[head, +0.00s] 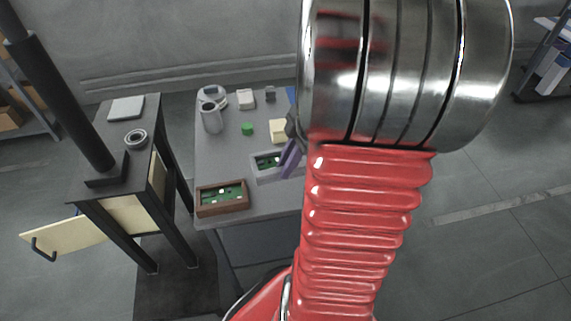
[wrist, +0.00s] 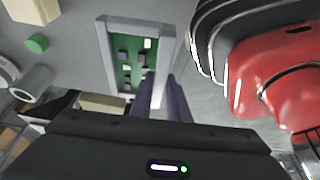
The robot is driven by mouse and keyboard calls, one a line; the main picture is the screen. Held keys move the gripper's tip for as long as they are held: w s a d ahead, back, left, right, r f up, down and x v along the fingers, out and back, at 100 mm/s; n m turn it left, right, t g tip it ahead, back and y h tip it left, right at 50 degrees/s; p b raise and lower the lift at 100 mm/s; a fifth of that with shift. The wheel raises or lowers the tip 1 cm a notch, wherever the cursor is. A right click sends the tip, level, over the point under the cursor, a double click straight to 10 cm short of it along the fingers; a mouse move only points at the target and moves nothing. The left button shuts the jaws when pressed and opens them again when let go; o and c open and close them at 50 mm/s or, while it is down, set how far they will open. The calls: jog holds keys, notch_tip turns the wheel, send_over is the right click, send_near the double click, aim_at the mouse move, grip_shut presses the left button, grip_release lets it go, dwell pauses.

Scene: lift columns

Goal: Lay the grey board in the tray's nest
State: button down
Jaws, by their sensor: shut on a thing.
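The grey board (head: 259,176), a grey frame around a green face with small dark and white parts, is at the table's front, partly hidden by my arm in the head view. In the wrist view the grey board (wrist: 165,52) lies ahead of my fingers. I cannot tell if the board is clear of the table. I cannot make out the tray's nest; my arm covers the table's right part.
A brown-framed green board (head: 222,210) lies left of the grey one, near the table's front edge. A green cylinder (head: 248,128), a cream block (head: 278,131) and a grey cylinder (head: 211,118) stand behind.

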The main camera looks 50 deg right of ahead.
aim_at(255, 161)
jog(key=shift+r, duration=1.2)
jog(key=w+a+m, duration=0.1)
jog(key=w, duration=0.2)
jog(key=w+a+m, duration=0.1)
jog(key=w, duration=0.1)
jog(key=w+a+f+m+t, duration=0.1)
jog(key=w+m, duration=0.1)
jog(key=w, duration=0.1)
jog(key=shift+w+a+f+h, duration=0.1)
jog(key=shift+w+a+h, duration=0.05)
jog(key=shift+w+h, duration=0.25)
jog(key=w+a+r+m+t+h, duration=0.1)
jog(key=w+a+m+h, duration=0.2)
jog(key=w+a+m, duration=0.5)
jog(key=w+a, duration=1)
jog(key=a, duration=0.1)
jog(key=shift+a+r, duration=0.15)
jog(key=shift+a, duration=0.05)
jog(key=shift+s, duration=0.15)
